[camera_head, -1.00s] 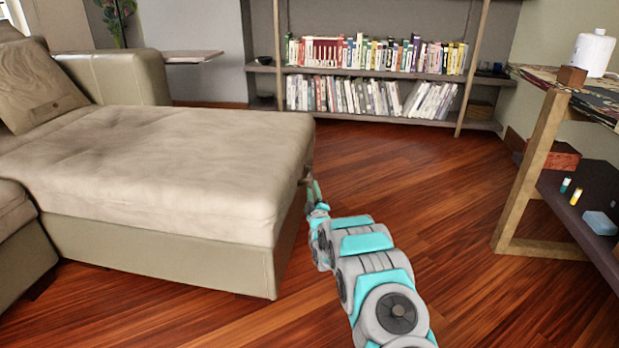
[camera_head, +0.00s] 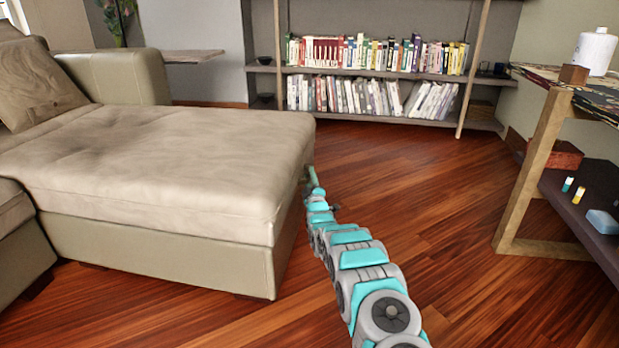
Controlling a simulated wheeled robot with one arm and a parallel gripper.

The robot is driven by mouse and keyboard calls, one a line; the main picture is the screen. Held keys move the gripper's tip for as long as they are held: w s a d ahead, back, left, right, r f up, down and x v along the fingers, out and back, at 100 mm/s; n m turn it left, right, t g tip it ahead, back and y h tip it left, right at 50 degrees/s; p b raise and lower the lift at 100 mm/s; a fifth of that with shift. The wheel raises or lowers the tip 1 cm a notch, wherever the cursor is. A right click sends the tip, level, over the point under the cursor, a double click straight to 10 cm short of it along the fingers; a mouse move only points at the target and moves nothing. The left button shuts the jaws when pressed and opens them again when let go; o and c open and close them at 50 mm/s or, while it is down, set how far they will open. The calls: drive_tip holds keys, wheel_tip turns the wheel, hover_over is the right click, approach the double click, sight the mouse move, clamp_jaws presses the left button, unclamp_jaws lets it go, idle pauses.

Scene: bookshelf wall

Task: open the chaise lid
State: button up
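The chaise lid (camera_head: 160,162) is the beige cushioned top of the chaise at the left. It lies flat on the chaise base (camera_head: 165,252), with no gap visible along the front edge. My gripper (camera_head: 310,178) is at the right side of the chaise, by the end of the lid's right edge. It is small and partly hidden by the chaise's side and my own wrist. I cannot tell whether its fingers are open or shut, or whether they touch the lid.
A bookshelf (camera_head: 370,76) with several books stands along the back wall. A wooden-legged table (camera_head: 530,180) with a lower shelf stands at the right. The wooden floor (camera_head: 430,210) between chaise and table is clear. A pillow (camera_head: 38,85) leans at the far left.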

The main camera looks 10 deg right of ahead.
drive_tip(key=shift+w, duration=0.35)
clamp_jaws()
idle(1.4)
